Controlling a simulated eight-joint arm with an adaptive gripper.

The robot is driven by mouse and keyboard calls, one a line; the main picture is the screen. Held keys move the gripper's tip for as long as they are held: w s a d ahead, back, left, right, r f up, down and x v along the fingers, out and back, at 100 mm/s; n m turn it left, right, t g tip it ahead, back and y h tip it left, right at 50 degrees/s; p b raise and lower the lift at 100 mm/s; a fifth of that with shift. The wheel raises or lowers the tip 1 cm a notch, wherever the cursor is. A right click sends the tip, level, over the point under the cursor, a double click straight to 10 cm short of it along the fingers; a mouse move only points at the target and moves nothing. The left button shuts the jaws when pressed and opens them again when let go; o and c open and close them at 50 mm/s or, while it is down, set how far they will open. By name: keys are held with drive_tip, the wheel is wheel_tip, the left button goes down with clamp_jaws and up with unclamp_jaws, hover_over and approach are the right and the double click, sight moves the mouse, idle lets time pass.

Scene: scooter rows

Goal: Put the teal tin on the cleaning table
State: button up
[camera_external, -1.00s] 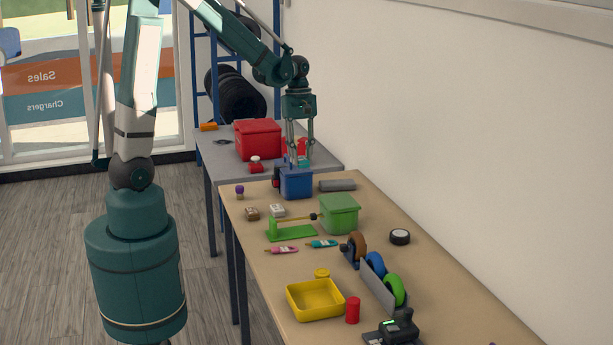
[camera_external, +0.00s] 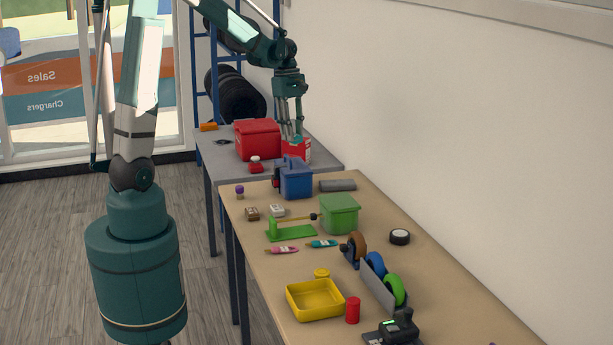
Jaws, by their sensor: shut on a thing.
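My gripper (camera_external: 291,137) is over the right part of the grey-topped table (camera_external: 227,165) at the back. It is shut on the small teal tin (camera_external: 298,139), which shows only in part between and beside the fingertips. The tin is held in front of the upper part of a red and white container (camera_external: 299,151). From this one view I cannot tell the exact gap between the tin and the things below it.
A red bin (camera_external: 257,139) stands left of my gripper, with a small red-and-white item (camera_external: 255,164) before it. A blue caddy (camera_external: 297,183) stands at the far end of the wooden table (camera_external: 420,285). Green, yellow and other items crowd that table. The wall is close on the right.

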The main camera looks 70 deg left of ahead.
drive_tip(key=s+a+n, duration=0.2)
drive_tip(key=a+n, duration=0.1)
drive_tip(key=a, duration=0.8)
drive_tip(key=s+a+n, duration=0.3)
drive_tip(key=a+n, duration=0.1)
drive_tip(key=a, duration=0.7)
drive_tip(key=n+t+y+b, duration=0.1)
drive_tip(key=n, duration=0.6)
hover_over(228, 170)
wheel_tip(228, 170, down, 15)
drive_tip(key=shift+s+d, duration=0.2)
drive_tip(key=shift+s, duration=0.15)
drive_tip(key=shift+f, duration=0.1)
drive_tip(key=shift+f+b, duration=0.3)
drive_tip(key=shift+f, duration=2.75)
drive_tip(key=shift+f, duration=0.15)
drive_tip(key=shift+f, duration=1.7)
drive_tip(key=shift+f+b, duration=0.2)
drive_tip(key=shift+b, duration=0.1)
